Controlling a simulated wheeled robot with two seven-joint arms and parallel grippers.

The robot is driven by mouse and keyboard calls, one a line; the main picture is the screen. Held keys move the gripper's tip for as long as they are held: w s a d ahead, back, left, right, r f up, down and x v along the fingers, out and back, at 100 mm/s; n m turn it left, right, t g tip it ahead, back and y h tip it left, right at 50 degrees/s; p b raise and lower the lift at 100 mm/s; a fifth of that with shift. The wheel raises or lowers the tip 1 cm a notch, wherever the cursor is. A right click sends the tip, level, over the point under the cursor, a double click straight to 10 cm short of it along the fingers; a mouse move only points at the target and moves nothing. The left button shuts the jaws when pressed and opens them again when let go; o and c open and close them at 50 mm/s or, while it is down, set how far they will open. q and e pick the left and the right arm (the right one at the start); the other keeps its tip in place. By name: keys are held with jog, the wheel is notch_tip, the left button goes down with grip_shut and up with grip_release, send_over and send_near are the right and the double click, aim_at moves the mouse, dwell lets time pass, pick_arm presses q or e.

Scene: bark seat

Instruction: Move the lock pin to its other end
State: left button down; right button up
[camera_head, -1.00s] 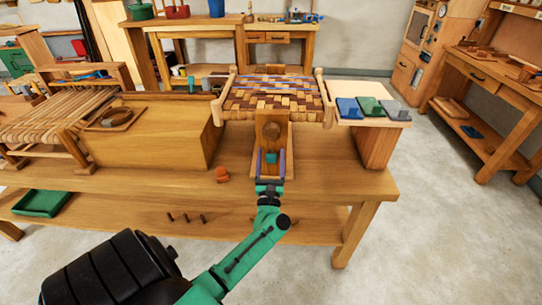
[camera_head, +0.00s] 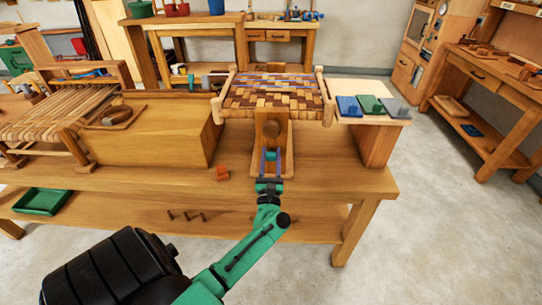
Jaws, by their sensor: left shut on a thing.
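A small teal piece (camera_head: 271,155), which looks like the lock pin, sits low on a wooden upright fixture (camera_head: 285,128) at the front of the woven seat. My left gripper (camera_head: 270,160) reaches it from the front, with its two bluish fingers shut on the piece from left and right. The fingers hide part of the piece, and its exact position along its travel is too small to tell. My right gripper is not in view.
The woven bark seat (camera_head: 274,96) stands on the wooden bench (camera_head: 330,180). Blue, green and grey pieces (camera_head: 370,106) rest on a board at right. A large wooden block (camera_head: 150,140) stands at left.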

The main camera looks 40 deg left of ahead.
pick_arm(q)
jog(key=shift+s+f, duration=0.1)
dwell(0.7)
jog(key=shift+s+d, duration=0.85)
jog(key=shift+s, duration=0.2)
jog(key=shift+w+f, duration=0.1)
jog(key=c, duration=0.8)
grip_release()
jog(key=o, duration=0.4)
jog(key=shift+c, duration=0.2)
